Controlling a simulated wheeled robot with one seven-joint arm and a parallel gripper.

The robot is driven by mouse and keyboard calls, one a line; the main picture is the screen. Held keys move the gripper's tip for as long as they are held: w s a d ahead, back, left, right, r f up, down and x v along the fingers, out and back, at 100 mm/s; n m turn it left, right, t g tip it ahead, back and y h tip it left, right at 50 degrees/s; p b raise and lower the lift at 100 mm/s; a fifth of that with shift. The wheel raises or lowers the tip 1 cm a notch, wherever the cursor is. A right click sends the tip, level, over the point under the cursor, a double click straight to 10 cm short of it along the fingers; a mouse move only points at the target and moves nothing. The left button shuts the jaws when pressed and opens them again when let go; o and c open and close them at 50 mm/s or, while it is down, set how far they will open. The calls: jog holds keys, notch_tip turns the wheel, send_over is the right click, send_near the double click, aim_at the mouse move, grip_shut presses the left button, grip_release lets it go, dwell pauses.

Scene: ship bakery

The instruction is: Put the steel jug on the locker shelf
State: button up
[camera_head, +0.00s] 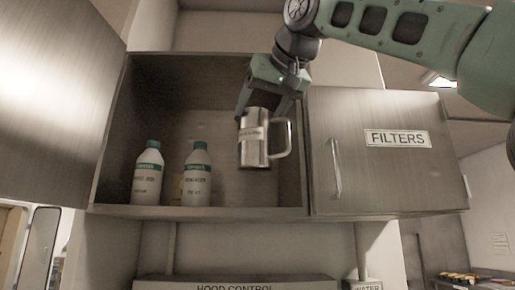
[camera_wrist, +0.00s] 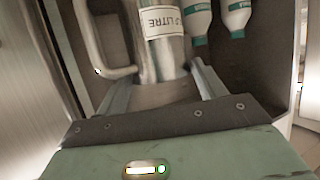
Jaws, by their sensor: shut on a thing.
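The steel jug (camera_head: 253,140) hangs upright from my gripper (camera_head: 262,108), in front of or just inside the right part of the open locker. Its handle points right in the head view. In the wrist view the jug (camera_wrist: 165,55) sits between the fingers of my gripper (camera_wrist: 160,88), with a label ending in "LITRE". The fingers are shut on it near its rim. The locker shelf (camera_head: 240,212) is the floor of the open locker. The jug's base appears above the shelf floor; the exact gap and depth are hard to tell.
Two white bottles with green caps, one at left (camera_head: 148,172) and one nearer the middle (camera_head: 197,172), stand on the shelf. Something yellowish is partly hidden between them. The open door (camera_head: 50,90) is at left. A shut door labelled FILTERS (camera_head: 380,175) is at right.

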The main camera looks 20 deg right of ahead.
jog(key=w, duration=0.2)
jog(key=w+d+p, duration=0.1)
jog(key=w, duration=0.1)
jog(key=w+d+p, duration=0.1)
jog(key=w, duration=0.1)
jog(key=shift+r, duration=0.2)
notch_tip(320, 180, down, 7)
jog(key=w+b, duration=0.1)
jog(key=shift+d+f, duration=0.15)
jog(key=shift+f, duration=0.1)
jog(key=o, duration=1.1)
jog(key=b+v, duration=0.2)
jog(key=v, duration=1)
